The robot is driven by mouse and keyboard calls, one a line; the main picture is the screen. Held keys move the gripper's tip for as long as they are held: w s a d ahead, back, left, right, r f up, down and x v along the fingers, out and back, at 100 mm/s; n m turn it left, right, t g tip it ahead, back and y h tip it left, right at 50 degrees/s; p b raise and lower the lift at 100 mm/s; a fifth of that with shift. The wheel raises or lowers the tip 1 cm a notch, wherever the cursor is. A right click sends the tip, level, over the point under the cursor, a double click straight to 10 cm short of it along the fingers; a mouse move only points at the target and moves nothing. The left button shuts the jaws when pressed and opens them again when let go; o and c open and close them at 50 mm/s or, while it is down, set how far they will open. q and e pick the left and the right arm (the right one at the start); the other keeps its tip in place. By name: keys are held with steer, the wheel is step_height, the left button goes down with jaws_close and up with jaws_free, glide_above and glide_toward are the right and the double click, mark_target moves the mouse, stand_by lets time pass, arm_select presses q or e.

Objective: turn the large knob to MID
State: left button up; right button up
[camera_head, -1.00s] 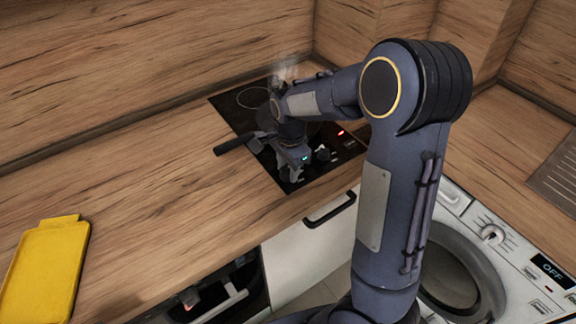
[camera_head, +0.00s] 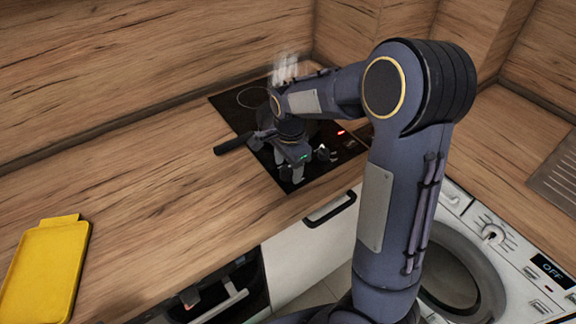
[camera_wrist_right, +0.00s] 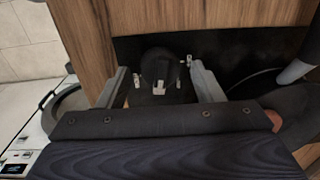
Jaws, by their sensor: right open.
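In the wrist view a dark round knob (camera_wrist_right: 158,66) stands on the black hob panel, between the two spread fingers of my right gripper (camera_wrist_right: 162,86). White marks show beside the knob; I cannot read them or tell its setting. I cannot tell whether the fingers touch it. In the head view my right gripper (camera_head: 291,172) is low over the front of the hob (camera_head: 230,106), open. A dark knob (camera_head: 322,154) with white marks shows just right of it; I cannot tell if it is the same one. My left gripper is not in view.
A pan with a black handle (camera_head: 233,144) sits on the hob behind my gripper, with steam above it. A red light (camera_head: 341,133) glows on the hob. A yellow board (camera_head: 45,267) lies at left. A washing machine (camera_head: 500,240) with a white dial stands at right.

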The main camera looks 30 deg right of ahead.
mark_target(289, 168)
steer(key=r, duration=0.7)
steer(key=shift+s+r, duration=0.15)
steer(key=shift+s, duration=0.1)
steer(key=s+a+r+n+t+y, duration=0.1)
steer(key=s+a+n+t+y, duration=0.1)
steer(key=s+n, duration=0.5)
steer(key=s+a+n+t+y, duration=0.1)
steer(key=s+a+n+t, duration=0.2)
steer(key=s, duration=1.1)
steer(key=a+n, duration=0.2)
steer(key=n, duration=0.3)
steer(key=shift+s+a+r+y, duration=0.15)
steer(key=shift+s+r+y, duration=0.25)
